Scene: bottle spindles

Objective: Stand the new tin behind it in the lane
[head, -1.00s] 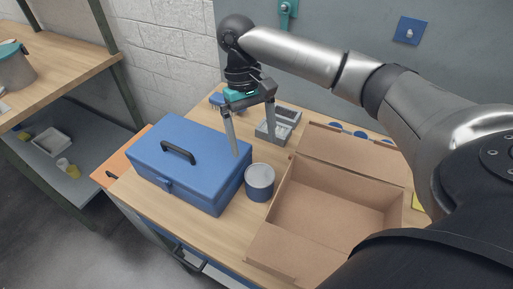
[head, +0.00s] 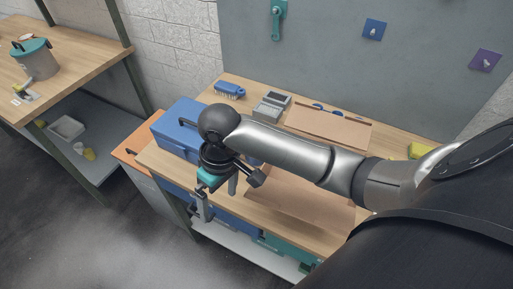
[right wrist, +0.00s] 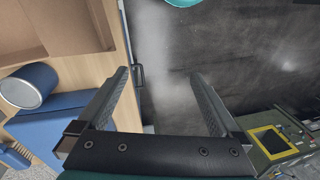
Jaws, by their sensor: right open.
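A blue tin with a pale grey end (right wrist: 34,84) shows at the left of the right wrist view, beside the blue toolbox (right wrist: 50,120). In the head view the tin is hidden behind my right arm. My right gripper (head: 217,206) is open and empty at the table's front edge in the head view. In the right wrist view its spread fingers (right wrist: 160,76) have only dark floor between them, with the tin apart to their left. I cannot make out a lane or a second tin. My left gripper is not in view.
The toolbox (head: 172,130) stands at the table's left, partly behind my arm. An open cardboard box (head: 328,127) is to the right. A brush (head: 229,90) and a grey tray (head: 270,107) lie at the back. A lidded bucket (head: 36,62) stands on another bench.

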